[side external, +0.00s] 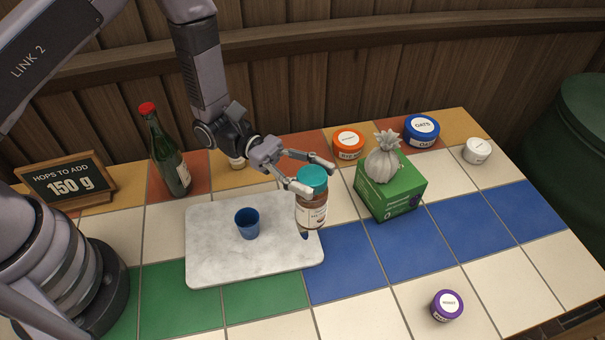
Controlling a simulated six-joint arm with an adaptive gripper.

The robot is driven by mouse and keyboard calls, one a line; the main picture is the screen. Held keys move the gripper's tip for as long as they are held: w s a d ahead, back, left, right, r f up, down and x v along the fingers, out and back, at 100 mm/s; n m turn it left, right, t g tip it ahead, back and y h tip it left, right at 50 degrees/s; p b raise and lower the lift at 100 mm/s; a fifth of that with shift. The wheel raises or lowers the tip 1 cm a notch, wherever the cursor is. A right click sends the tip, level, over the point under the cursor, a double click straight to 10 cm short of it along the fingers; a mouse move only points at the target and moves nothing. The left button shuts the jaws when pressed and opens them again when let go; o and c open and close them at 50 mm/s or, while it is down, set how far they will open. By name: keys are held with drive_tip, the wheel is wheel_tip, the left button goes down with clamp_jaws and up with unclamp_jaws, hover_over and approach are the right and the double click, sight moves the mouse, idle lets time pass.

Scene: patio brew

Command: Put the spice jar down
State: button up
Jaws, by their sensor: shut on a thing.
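The spice jar (311,212) has a teal lid, brownish contents and a pale label. It is upright at the right edge of the marble board in the side external view. My gripper (312,178) is shut on the jar near its lid, with one finger on the near left side and the other behind. I cannot tell for sure whether the jar's base touches the surface below it. The marble board (215,262) lies flat on the tiled table. A small blue cup (247,223) stands on it, left of the jar.
Behind are an orange-lidded jar (348,143), a blue jar (421,131) and a white jar (478,150). A bottle (168,155) stands left; a purple jar (447,305) is front right. Blue tiles between are clear.

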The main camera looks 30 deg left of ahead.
drive_tip(key=w+a+f+n+t+y, duration=0.2)
drive_tip(key=w+a+n+t+y, duration=0.3)
drive_tip(key=w+t, duration=0.4)
drive_tip(key=w+a+f+n+t+y, duration=0.1)
drive_tip(key=w+a+n+t+y, duration=0.2)
drive_tip(key=w+a+n+t, duration=0.55)
wheel_tip(320, 180, down, 8)
drive_tip(key=w+d+m+g, duration=0.1)
drive_tip(key=w, duration=0.1)
drive_tip(key=shift+d+y, duration=0.3)
drive_tip(key=shift+f, duration=0.2)
drive_tip(key=o, duration=1.2)
